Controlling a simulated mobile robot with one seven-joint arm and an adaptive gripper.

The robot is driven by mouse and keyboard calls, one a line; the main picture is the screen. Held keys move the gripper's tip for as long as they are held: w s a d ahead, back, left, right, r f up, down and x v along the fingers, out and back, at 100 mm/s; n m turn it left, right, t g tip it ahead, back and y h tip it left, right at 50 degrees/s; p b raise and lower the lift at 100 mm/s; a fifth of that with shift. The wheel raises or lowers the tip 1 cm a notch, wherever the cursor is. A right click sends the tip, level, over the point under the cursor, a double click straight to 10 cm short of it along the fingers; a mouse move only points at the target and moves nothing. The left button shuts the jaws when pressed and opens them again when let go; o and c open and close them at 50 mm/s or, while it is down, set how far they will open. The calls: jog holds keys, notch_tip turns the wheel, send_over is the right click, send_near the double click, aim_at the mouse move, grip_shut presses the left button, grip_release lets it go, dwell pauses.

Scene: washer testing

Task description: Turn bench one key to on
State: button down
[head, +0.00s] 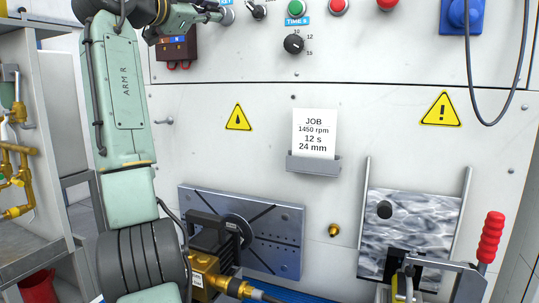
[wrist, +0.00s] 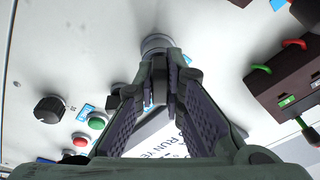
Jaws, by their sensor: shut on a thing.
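The bench panel's key switch is a round silver collar (wrist: 157,43) in the wrist view, set in the white panel at top centre. My gripper (wrist: 160,88) has its fingers closed together just in front of this collar, on a small metal piece that looks like the key. The fingers hide most of the key, so its turn position cannot be read. In the head view my gripper (head: 214,14) is at the top edge, reaching right to the silver switch (head: 227,16). A white tag (wrist: 165,138) with partly hidden print shows behind the fingers.
A dark box (head: 177,48) with red and green handles sits close by my gripper. A black knob (head: 293,44), a green button (head: 296,7) and red buttons are to the right. A job card (head: 314,132) and a clamp with a red handle (head: 491,236) are lower.

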jog(key=shift+m, duration=0.5)
jog(key=shift+m+g+h, duration=0.3)
jog(key=shift+m+g, duration=0.1)
jog(key=shift+m, duration=1.6)
jog(key=m, duration=0.3)
jog(key=shift+w+r+m+g, duration=0.1)
jog(key=shift+m+g, duration=0.2)
jog(key=shift+m, duration=0.1)
jog(key=c, duration=1.8)
grip_release()
jog(key=shift+o, duration=1)
jog(key=shift+a, duration=0.1)
